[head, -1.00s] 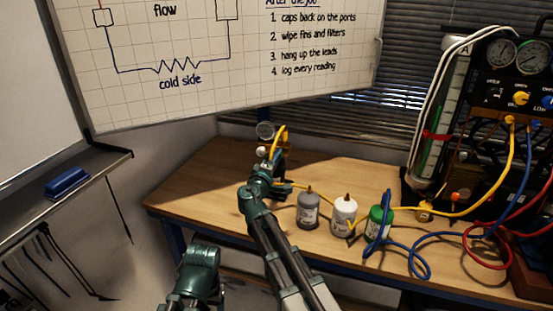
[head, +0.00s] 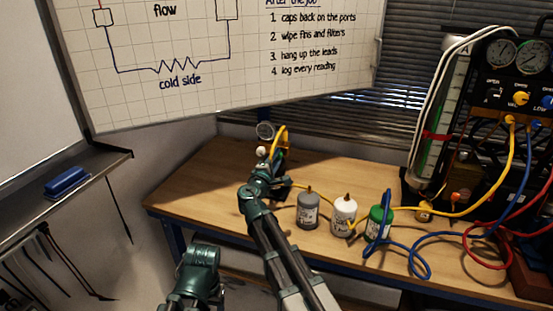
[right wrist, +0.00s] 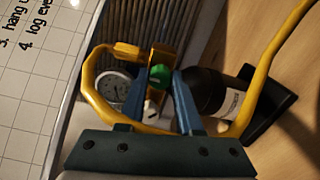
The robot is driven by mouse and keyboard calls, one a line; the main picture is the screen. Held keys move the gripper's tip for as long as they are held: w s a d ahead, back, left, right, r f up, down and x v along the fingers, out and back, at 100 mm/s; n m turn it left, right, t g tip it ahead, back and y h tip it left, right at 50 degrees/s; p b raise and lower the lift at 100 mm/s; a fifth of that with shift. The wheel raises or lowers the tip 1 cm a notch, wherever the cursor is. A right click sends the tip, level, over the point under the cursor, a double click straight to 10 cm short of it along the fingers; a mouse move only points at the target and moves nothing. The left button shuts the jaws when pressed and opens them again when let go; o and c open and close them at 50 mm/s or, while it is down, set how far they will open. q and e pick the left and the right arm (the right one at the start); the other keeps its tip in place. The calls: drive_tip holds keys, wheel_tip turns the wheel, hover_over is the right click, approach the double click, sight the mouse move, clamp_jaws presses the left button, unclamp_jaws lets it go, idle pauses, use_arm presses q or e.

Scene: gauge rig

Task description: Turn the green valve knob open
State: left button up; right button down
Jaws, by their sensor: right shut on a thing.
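The green valve knob (right wrist: 160,76) shows in the right wrist view on a brass-yellow valve body (right wrist: 161,58). My right gripper (right wrist: 161,82) has its two blue fingers on either side of the green knob and is shut on it. A white knob (right wrist: 152,108) sits just below, between the fingers and apart from their tips. My left gripper's fingers are not in view.
A round gauge (right wrist: 113,87) and a yellow hose (right wrist: 88,82) crowd the valve; a dark bottle (right wrist: 208,92) stands beside it. Grey (head: 308,212), white (head: 343,218) and green (head: 377,226) containers stand on the bench (head: 190,190). The bench's left end is clear.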

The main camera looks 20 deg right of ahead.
drive_tip(key=c, duration=0.6)
unclamp_jaws()
drive_tip(key=shift+o, duration=0.2)
drive_tip(key=shift+s, duration=0.1)
